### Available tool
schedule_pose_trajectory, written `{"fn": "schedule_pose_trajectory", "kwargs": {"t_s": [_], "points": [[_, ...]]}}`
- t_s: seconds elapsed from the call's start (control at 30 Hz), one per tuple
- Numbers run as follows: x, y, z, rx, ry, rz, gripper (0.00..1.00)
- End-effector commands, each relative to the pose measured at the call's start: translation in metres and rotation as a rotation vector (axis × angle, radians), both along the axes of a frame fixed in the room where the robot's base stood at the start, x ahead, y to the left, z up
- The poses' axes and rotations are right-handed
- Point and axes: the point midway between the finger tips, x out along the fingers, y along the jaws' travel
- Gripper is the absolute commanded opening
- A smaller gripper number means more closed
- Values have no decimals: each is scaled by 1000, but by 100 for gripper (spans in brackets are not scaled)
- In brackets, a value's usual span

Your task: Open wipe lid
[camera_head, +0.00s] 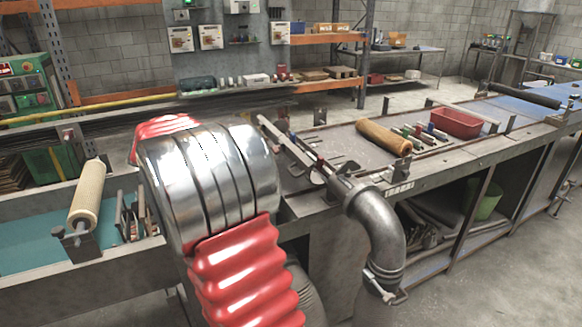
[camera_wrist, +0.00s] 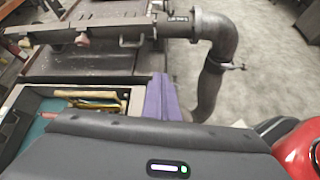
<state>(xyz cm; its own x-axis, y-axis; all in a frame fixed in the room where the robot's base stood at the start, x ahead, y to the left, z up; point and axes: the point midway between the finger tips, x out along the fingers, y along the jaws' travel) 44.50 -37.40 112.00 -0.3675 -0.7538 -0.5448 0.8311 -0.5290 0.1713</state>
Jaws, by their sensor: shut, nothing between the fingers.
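I cannot pick out a wipe container or its lid for certain in either view. My gripper's fingers do not show: in the head view my silver and red arm fills the centre-left and hides what lies behind it. In the wrist view a dark grey casing with a small lit indicator, seemingly mine, covers the bottom. Just beyond it is an open tray (camera_wrist: 134,101) with yellowish items (camera_wrist: 95,103) inside. A purple strip (camera_wrist: 158,98) stands at the tray's right; its nature is unclear.
A long workbench (camera_head: 340,150) runs to the right, with a tan roll (camera_head: 383,136) and red bin (camera_head: 458,121). A grey elbow pipe (camera_head: 378,220) juts from its front; it also shows in the wrist view (camera_wrist: 222,45). A cream roller (camera_head: 87,193) stands left. Floor at right is clear.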

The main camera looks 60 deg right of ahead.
Motion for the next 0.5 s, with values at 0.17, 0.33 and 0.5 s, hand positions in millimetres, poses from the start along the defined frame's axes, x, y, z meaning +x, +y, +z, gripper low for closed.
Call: {"fn": "schedule_pose_trajectory", "kwargs": {"t_s": [0.17,0.33,0.5], "points": [[8,-40,-6,-46,162,10,0],[12,-56,-7,-66,236,15,0],[12,-58,-7,-68,247,17,0]]}}
